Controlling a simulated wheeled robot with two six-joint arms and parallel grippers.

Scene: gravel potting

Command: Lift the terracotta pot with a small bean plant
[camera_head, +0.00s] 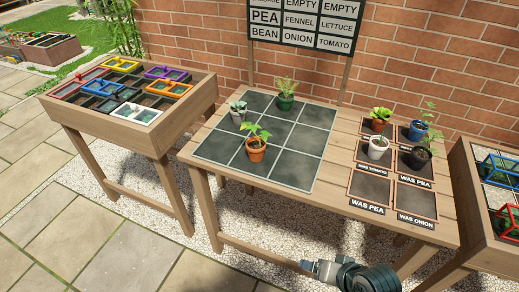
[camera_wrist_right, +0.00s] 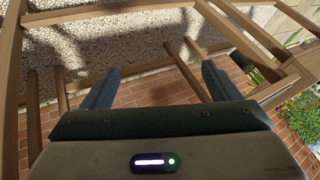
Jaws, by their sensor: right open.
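A terracotta pot with a small broad-leaved green plant, which looks like the bean plant (camera_head: 257,154), stands upright at the front middle of the dark tiled grid (camera_head: 210,150) in the head view. Nothing touches it. My right gripper (camera_wrist_right: 158,74) shows in the right wrist view with its two fingers wide apart and nothing between them. In the head view only part of my arm shows at the bottom edge, low in front of the table and well apart from the pot. My left gripper is not in view.
A green pot (camera_head: 285,103) and a pale pot (camera_head: 238,118) share the grid. A planter box (camera_head: 155,135) stands left.

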